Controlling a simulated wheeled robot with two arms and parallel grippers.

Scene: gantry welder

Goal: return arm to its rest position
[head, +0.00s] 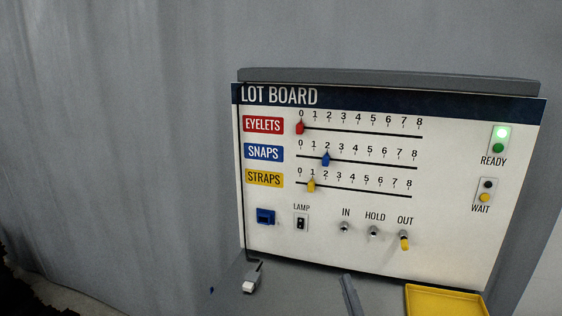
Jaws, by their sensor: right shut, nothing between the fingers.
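My right gripper (351,296) shows at the bottom edge, in front of the lower part of the lot board (380,268). Its thin grey fingers are together with nothing between them. It is apart from the sliders and sockets above it. The rest of my right arm is out of the picture. My left gripper is not in view. The red slider (300,128) stands at 0, the blue slider (326,159) at 2, and the yellow slider (311,186) at 1.
A yellow tray (445,300) is at the bottom right. A small grey and white piece (252,279) lies below the board's left corner. A yellow-tipped peg (404,242) sits at OUT. A grey curtain (120,140) fills the left.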

